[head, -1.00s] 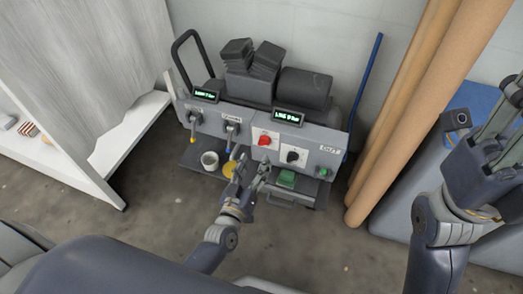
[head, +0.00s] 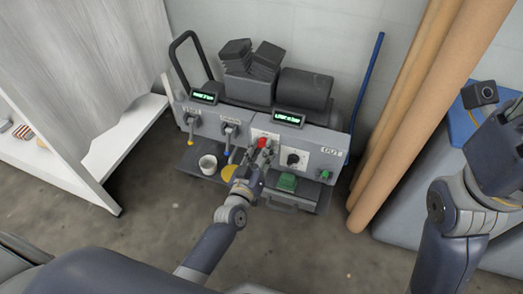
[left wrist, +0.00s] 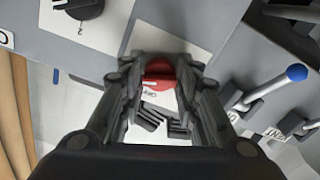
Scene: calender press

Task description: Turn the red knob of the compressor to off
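The compressor (head: 222,122) stands against the wall with its grey front panel facing me. Its red knob (head: 263,142) sits on a white plate in the middle of the panel. In the left wrist view the red knob (left wrist: 158,76) lies between the far ends of my left gripper's fingers. My left gripper (head: 259,158) is at the knob, fingers apart on either side of it. Whether the fingers touch the knob is unclear. The lettering on the plate is partly covered. My right gripper (head: 515,115) is at the right edge, partly cut off.
A black knob (head: 293,159) and green valve (head: 325,174) are right of the red knob. Lever valves (head: 229,130) are to its left. Tall brown rolls (head: 420,110) stand at right, a white shelf (head: 100,190) at left.

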